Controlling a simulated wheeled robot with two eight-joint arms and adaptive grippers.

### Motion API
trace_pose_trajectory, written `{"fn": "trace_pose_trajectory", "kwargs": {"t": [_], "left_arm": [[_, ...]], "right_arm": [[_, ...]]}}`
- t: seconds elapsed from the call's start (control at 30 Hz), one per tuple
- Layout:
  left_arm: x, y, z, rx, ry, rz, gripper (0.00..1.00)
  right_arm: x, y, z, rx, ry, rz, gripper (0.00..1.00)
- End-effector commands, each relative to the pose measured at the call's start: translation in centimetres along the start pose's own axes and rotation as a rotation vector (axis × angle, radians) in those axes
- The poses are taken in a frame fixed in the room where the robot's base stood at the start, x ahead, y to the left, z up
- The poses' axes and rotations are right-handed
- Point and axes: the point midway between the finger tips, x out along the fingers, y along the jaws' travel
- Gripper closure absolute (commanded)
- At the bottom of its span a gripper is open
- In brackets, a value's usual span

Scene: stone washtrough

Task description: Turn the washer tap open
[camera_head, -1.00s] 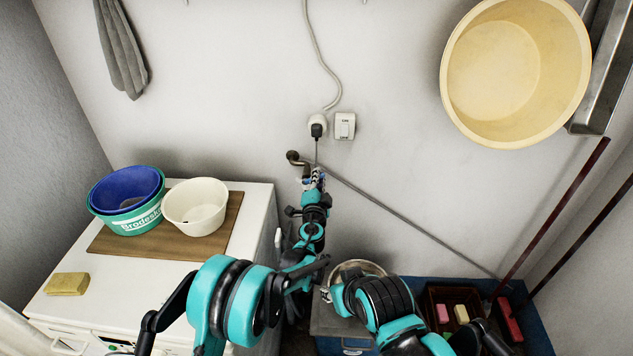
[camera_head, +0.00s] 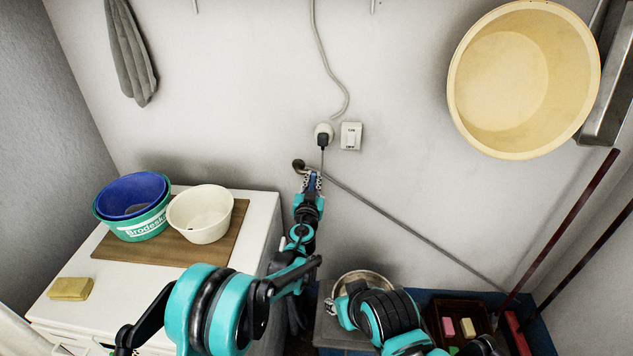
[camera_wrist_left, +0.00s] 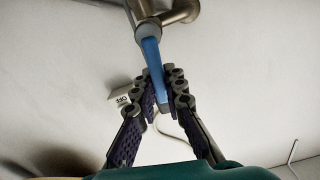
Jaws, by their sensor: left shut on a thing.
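The washer tap (camera_head: 299,164) is a small metal fitting on the back wall, below the socket. In the left wrist view its metal body (camera_wrist_left: 178,13) is at the top, with a blue lever (camera_wrist_left: 151,52) extending down from it. My left gripper (camera_head: 311,177) is at the tap, and its two ridged fingers (camera_wrist_left: 168,82) are shut on the blue lever from both sides. The fingers hide part of the lever. My right arm shows at the bottom of the head view, but I cannot make out its gripper.
A white washer (camera_head: 258,213) stands at left with a board, blue and green tubs (camera_head: 140,225), a white bowl (camera_head: 205,213) and a yellow sponge (camera_head: 70,288). A grey hose (camera_head: 400,227) runs diagonally along the wall. A metal bowl (camera_head: 378,276) and blue trough (camera_head: 535,326) are below.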

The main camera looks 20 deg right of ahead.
Motion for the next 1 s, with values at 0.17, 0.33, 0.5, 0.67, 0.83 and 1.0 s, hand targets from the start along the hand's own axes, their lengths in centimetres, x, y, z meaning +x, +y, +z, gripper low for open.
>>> {"fn": "trace_pose_trajectory", "kwargs": {"t": [0.17,0.33,0.5,0.67,0.83,1.0], "left_arm": [[-0.02,-0.46,0.1,-0.09,0.0,0.0,1.0],[-0.02,-0.67,0.12,-0.141,0.0,0.0,1.0],[-0.03,-0.77,0.13,-0.164,0.0,0.0,1.0],[-0.03,-0.79,0.13,-0.168,0.0,0.0,1.0],[-0.03,-0.79,0.13,-0.168,0.0,0.0,1.0],[-0.03,-0.79,0.12,-0.167,0.0,0.0,0.67]], "right_arm": [[0.12,0.0,0.09,0.0,0.0,0.0,0.65],[0.17,0.0,0.12,0.0,0.0,0.0,0.65],[0.18,0.0,0.13,0.0,0.0,0.0,0.65],[0.18,0.0,0.13,0.0,0.0,0.0,0.65],[0.18,0.0,0.13,0.0,0.0,0.0,0.65],[0.18,0.0,0.13,0.0,0.0,0.0,0.65]]}}
